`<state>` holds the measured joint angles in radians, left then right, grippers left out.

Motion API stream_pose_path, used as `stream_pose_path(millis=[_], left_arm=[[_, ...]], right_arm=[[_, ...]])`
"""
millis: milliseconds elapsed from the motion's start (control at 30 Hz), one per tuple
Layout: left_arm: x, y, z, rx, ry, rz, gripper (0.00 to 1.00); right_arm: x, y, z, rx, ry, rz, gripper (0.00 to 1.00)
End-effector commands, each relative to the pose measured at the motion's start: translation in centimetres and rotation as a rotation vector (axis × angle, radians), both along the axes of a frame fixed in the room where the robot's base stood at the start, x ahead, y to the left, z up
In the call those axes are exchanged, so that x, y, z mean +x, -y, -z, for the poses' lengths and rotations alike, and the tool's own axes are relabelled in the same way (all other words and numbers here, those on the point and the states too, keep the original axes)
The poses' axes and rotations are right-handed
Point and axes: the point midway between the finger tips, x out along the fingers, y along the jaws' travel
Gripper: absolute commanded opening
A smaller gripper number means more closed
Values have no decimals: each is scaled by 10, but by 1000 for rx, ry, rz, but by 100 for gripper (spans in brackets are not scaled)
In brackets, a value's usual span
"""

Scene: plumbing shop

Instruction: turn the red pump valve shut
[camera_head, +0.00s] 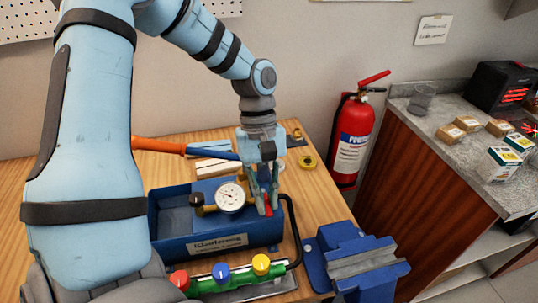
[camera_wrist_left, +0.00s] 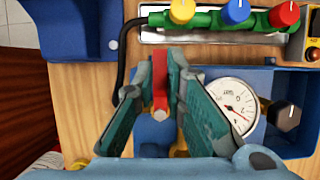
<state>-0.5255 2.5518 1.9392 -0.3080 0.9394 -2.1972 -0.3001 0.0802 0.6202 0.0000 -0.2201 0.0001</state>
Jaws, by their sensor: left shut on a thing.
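The red pump valve (camera_head: 268,210) is a small red lever at the right end of the blue test pump (camera_head: 218,241). It also shows in the wrist view as a red bar (camera_wrist_left: 159,88). My left gripper (camera_head: 266,198) comes down from above and is shut on the red valve, one finger on each side of it. In the wrist view the valve bar points toward the manifold, and the fingers hide part of its base. The round white pressure gauge (camera_head: 230,197) stands just left of the gripper. My right gripper is not in view.
A green manifold (camera_head: 239,277) with red, blue and yellow knobs lies in front of the pump. A black hose (camera_head: 293,225) curves beside the gripper. A blue vise (camera_head: 358,264) stands at the front right. A fire extinguisher (camera_head: 354,140) stands beyond the bench.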

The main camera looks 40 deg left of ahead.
Motion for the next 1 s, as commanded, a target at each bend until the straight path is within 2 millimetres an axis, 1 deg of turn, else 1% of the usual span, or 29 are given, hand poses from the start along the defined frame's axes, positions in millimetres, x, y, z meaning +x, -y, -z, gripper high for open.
stream_pose_path(millis=[467, 500, 600, 867, 933, 1000], left_arm=[[0, -1, 0, 1, 2, 16, 0], [0, -1, 0, 1, 2, 16, 16], [0, -1, 0, 0, 1, 15, 32], [0, 0, 0, 1, 1, 14, 32], [1, -2, -3, 0, 3, 13, 32], [4, -5, -12, 1, 4, 13, 32]], right_arm=[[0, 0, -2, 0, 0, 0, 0], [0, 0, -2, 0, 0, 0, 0], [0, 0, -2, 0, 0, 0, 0], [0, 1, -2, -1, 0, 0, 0], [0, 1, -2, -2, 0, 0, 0], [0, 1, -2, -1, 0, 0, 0]])
